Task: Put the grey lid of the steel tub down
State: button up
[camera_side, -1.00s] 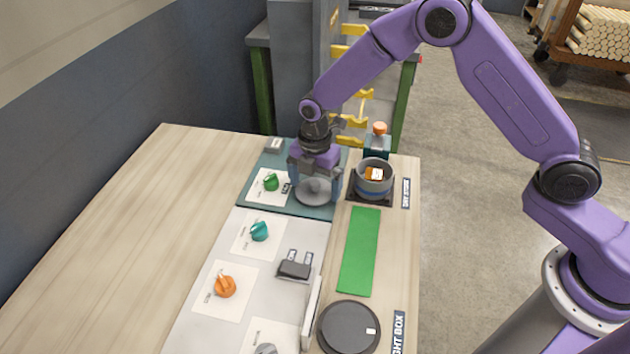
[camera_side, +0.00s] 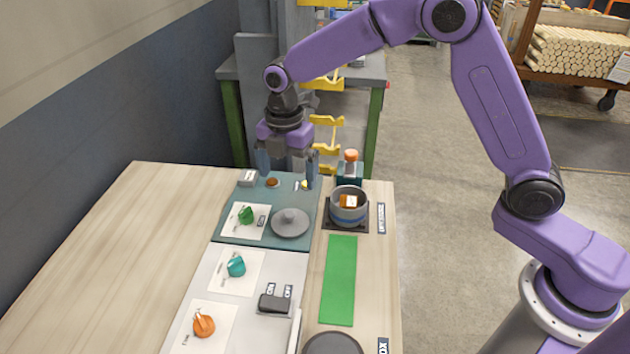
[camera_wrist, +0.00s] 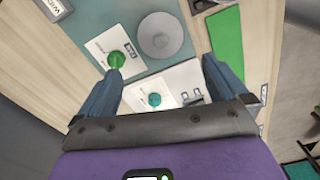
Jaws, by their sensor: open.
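The grey lid (camera_side: 290,222) lies flat on the teal panel, knob up, to the right of the green knob. It also shows in the wrist view (camera_wrist: 159,35), beyond the fingers. The steel tub (camera_side: 348,206) with a blue band stands open on a dark square pad to the right of the lid, with an orange item (camera_side: 348,201) inside. My gripper (camera_side: 287,170) is open and empty, raised above the back of the teal panel, apart from the lid. In the wrist view its fingers (camera_wrist: 163,82) are spread wide.
A bottle with an orange cap (camera_side: 351,166) stands behind the tub. A green strip (camera_side: 341,280) lies in front of it. Green (camera_side: 246,215), teal (camera_side: 236,265) and orange (camera_side: 204,325) knobs line the panels' left side. The wooden table at left (camera_side: 120,260) is bare.

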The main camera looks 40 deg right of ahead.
jog(key=s+d+r+m, duration=0.3)
jog(key=s, duration=0.5)
jog(key=s+d+r+m, duration=0.2)
jog(key=s+m, duration=0.1)
jog(key=s, duration=0.6)
jog(key=s+d+m, duration=0.2)
jog(key=s+d, duration=0.3)
jog(key=s, duration=0.3)
jog(key=s+d+m, duration=0.3)
jog(key=s+d, duration=0.3)
jog(key=s, duration=0.2)
jog(key=shift+s+f, duration=0.2)
jog(key=shift+f, duration=0.15)
